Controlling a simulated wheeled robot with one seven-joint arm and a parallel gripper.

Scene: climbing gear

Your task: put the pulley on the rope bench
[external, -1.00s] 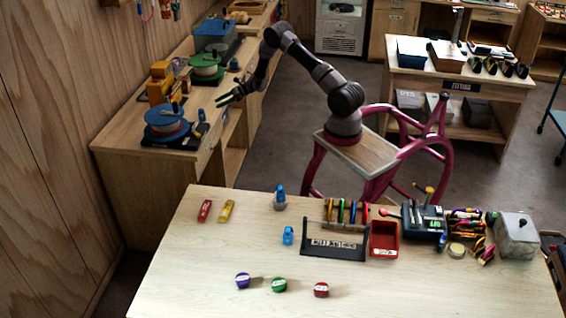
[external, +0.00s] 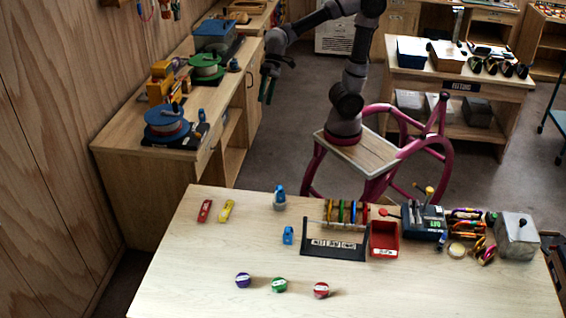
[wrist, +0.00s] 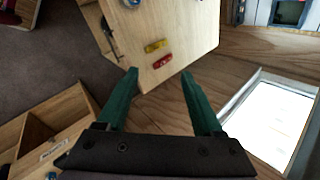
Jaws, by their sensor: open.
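My gripper (external: 267,88) hangs beside the rope bench, fingers pointing down; its green fingers (wrist: 160,85) are spread in the wrist view with nothing between them. The rope bench, the long wooden one with rope spools at the left (external: 120,160), stands along the wall. Two small blue items stand on the front table, one on a pale base at its back edge (external: 280,196) and one beside the dark rack (external: 288,235). I cannot tell for sure which is the pulley.
The front table (external: 200,280) also bears a red and a yellow piece (external: 227,210), three round pieces, a rack (external: 333,245), a red bin (external: 384,240) and a grey box (external: 516,235). Blue (external: 167,125) and green spools (external: 206,66) occupy the rope bench. Open floor lies between.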

